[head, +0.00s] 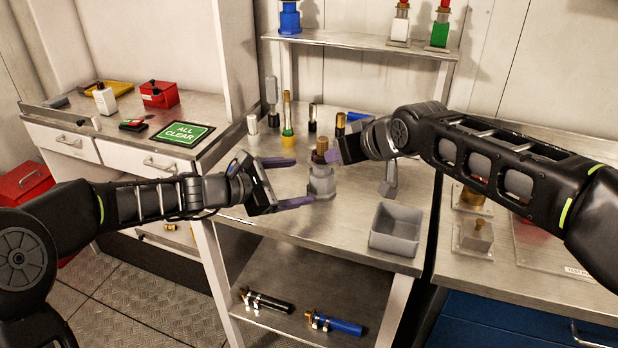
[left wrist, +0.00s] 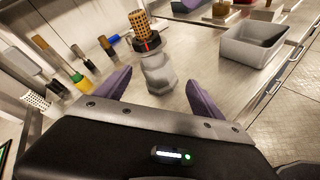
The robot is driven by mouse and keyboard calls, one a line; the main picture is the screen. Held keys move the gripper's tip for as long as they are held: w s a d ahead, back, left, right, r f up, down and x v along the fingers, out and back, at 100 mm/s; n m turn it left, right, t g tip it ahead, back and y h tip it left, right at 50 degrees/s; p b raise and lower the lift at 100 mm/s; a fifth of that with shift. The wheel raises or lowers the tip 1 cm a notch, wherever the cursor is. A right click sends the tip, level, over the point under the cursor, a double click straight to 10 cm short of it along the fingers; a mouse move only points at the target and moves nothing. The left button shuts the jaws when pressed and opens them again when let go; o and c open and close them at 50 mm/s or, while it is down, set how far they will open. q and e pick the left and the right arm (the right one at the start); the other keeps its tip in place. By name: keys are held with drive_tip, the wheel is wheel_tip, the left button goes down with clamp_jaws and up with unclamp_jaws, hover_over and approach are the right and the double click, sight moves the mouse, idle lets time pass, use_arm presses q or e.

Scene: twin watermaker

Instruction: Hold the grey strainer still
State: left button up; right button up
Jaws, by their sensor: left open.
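The grey strainer (head: 321,184) stands upright on the steel bench, with a dark ring and a brass mesh piece (left wrist: 140,24) on its top. Its grey body (left wrist: 159,74) also shows in the left wrist view. My left gripper (head: 303,182) is open, its purple fingers pointing at the strainer. In the left wrist view, the body stands ahead of and between the fingertips, with no contact visible. My right gripper (head: 335,151) is beside the strainer's top. Its jaws are partly hidden, so I cannot tell their state.
A grey open bin (head: 397,230) sits at the bench's front right. Several upright cylinders stand behind the strainer, including a yellow-based one (head: 288,138). A shelf (head: 345,40) is above. Two tools, one with a blue handle (head: 345,327), lie on the lower shelf.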

sight(314, 176)
use_arm(q)
drive_tip(key=w+d+n, duration=0.1)
drive_tip(key=n, duration=0.1)
drive_tip(key=w+d+n+y, duration=0.1)
drive_tip(key=n, duration=0.1)
drive_tip(key=d+n+t, duration=0.1)
drive_tip(key=n, duration=0.1)
drive_tip(key=shift+w+f+n+y, duration=0.3)
drive_tip(key=shift+w+f+n, duration=0.05)
drive_tip(key=shift+w+n, duration=0.05)
drive_tip(key=shift+w+d+f+n, duration=0.1)
drive_tip(key=shift+d+n, duration=0.05)
drive_tip(key=shift+n, duration=0.35)
drive_tip(key=shift+x, duration=3.9)
clamp_jaws()
